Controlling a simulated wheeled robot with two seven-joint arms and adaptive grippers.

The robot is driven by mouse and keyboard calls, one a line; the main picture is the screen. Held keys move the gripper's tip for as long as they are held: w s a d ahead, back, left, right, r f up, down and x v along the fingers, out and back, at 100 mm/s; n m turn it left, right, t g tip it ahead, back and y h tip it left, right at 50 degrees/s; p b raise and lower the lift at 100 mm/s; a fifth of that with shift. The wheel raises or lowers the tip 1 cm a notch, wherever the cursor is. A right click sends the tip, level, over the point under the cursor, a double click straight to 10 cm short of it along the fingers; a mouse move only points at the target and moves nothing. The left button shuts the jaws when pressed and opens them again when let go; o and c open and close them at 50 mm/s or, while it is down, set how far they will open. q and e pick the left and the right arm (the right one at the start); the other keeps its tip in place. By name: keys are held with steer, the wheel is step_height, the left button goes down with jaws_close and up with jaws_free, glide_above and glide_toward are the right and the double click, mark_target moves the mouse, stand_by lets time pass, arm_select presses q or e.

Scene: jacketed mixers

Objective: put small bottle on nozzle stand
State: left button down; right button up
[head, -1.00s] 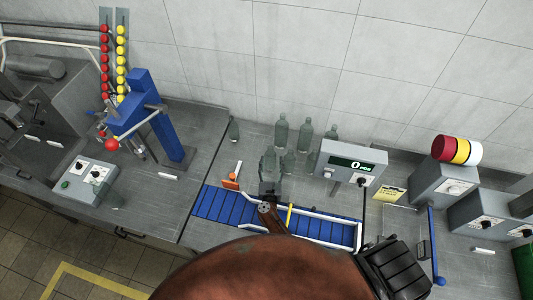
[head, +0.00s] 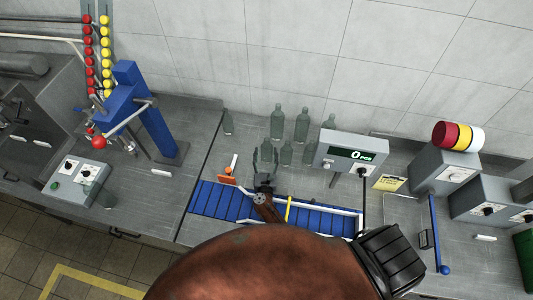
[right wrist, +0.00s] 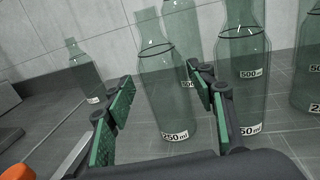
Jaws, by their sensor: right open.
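Several clear greenish bottles stand on the grey bench by the wall. The smallest-looking bottle (head: 228,124) stands apart at the left; it also shows in the right wrist view (right wrist: 85,72), its label unreadable. My right gripper (head: 265,160) is open over the back edge of the blue conveyor. In the right wrist view its green-padded fingers (right wrist: 160,82) frame a bottle marked 250 ml (right wrist: 168,95); I cannot tell whether it is between them or just beyond. A blue stand (head: 147,115) with a red ball knob, perhaps the nozzle stand, is at the left. My left gripper is out of view.
Taller bottles (head: 302,125) stand close to the right, one marked 500 ml (right wrist: 248,65). A display box (head: 350,155) is right of them. The blue conveyor (head: 215,200) has white rails and an orange piece (head: 226,179) at its left. A control box (head: 75,180) sits front left.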

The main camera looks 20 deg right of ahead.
steer(key=shift+f+b, duration=0.3)
steer(key=shift+f, duration=0.25)
steer(key=shift+b+x, duration=0.35)
steer(key=shift+x, duration=3.6)
steer(key=shift+s+d+f, duration=0.1)
steer(key=shift+s+d, duration=0.05)
steer(key=shift+d, duration=0.05)
steer(key=shift+c, duration=0.3)
jaws_close()
